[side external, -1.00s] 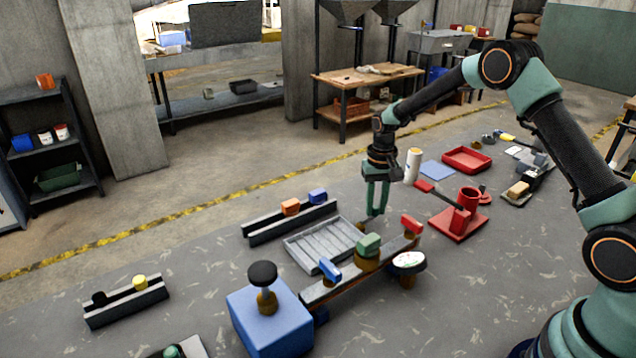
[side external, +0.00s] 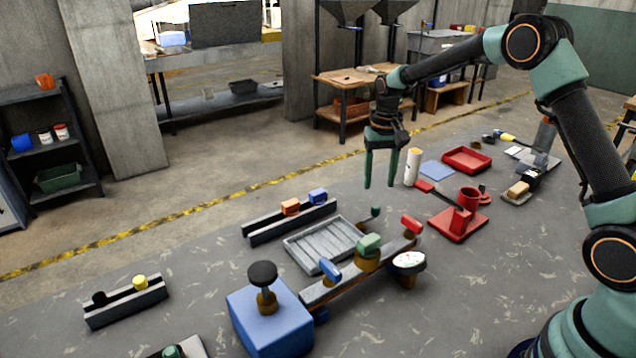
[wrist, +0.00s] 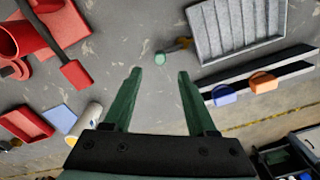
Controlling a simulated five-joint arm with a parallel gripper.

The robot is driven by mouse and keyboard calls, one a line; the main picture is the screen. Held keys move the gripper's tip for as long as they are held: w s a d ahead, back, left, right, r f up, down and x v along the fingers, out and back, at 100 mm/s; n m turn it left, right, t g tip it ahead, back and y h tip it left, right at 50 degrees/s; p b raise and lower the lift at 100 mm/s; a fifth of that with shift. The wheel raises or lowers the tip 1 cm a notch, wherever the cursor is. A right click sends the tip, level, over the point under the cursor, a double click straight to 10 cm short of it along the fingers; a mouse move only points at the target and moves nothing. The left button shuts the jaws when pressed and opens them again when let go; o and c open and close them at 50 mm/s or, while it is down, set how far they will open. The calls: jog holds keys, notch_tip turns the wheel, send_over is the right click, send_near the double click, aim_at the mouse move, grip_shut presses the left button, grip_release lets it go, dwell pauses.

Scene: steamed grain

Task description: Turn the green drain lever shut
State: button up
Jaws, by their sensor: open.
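A small lever with a round green knob (side external: 375,211) and a brass-coloured stem is at the right corner of the grey ribbed tray (side external: 290,249). In the wrist view its knob (wrist: 160,58) lies just beyond the fingertips, lined up with the gap between them, with the stem running towards the tray (wrist: 206,60). My gripper (side external: 379,186) is open and empty, pointing down above the knob and apart from it. Its two green fingers show in the wrist view (wrist: 160,74). A larger green handle (side external: 368,245) sits on the pipe between blue and red handles.
A blue block (side external: 262,325) with a black knob supports the pipe's near end. A rail (side external: 275,229) with orange and blue pieces lies behind the tray. A white cylinder (side external: 412,168) and a red stand (side external: 452,228) are right of my gripper.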

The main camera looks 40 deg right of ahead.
jog(key=shift+r, duration=2.05)
